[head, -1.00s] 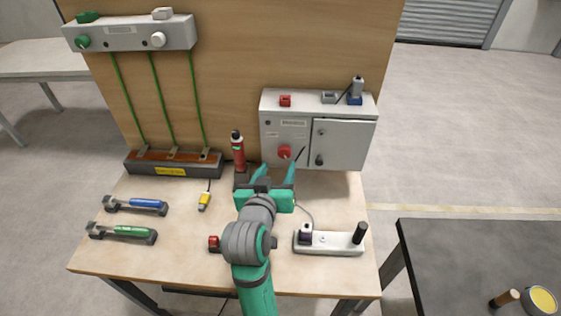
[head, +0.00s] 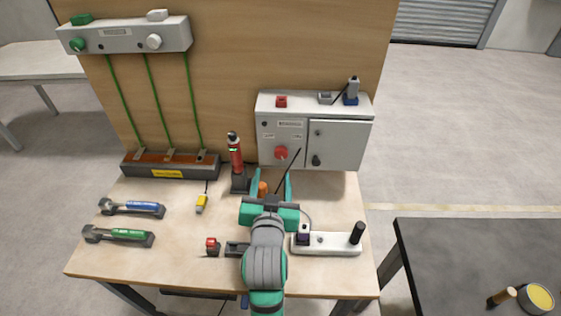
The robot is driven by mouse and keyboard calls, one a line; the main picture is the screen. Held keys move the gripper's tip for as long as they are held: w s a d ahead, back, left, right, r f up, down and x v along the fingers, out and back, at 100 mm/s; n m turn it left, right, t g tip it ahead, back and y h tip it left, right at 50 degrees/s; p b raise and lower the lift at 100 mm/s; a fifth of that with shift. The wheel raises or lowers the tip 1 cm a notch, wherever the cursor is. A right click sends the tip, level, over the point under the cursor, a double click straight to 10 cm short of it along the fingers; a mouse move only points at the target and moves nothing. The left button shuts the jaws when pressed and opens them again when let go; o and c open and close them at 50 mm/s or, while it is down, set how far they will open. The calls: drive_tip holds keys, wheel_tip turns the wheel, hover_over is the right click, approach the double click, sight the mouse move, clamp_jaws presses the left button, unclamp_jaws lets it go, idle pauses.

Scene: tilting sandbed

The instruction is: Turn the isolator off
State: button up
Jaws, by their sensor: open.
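The isolator's red rotary knob (head: 281,153) is on the left front of a grey box (head: 340,147) at the back of the bench. The angle of the knob is too small to read. My gripper (head: 271,183) is open, with its two teal fingers pointing toward the box. It is in front of and below the knob in the picture, apart from it. A small orange object (head: 262,188) shows between the fingers; I cannot tell whether it touches them. A thin dark rod (head: 289,168) rises beside the right finger.
A red cylinder in a dark stand (head: 235,155) is just left of my gripper. A white base with a black post (head: 328,244) is to the right. A red-topped block (head: 213,246) and two handled tools, blue (head: 143,207) and green (head: 128,233), lie left.

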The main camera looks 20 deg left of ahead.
sight(282, 155)
drive_tip(key=d+f+m+t+y, duration=0.1)
drive_tip(key=d+m+t+y, duration=0.1)
drive_tip(key=d+m, duration=0.3)
drive_tip(key=shift+m, duration=0.3)
drive_tip(key=x, duration=0.5)
drive_tip(key=a+x, duration=0.1)
drive_tip(key=x, duration=0.5)
drive_tip(key=shift+s+a, duration=0.1)
drive_tip(key=shift+s, duration=0.15)
drive_tip(key=shift+c, duration=0.6)
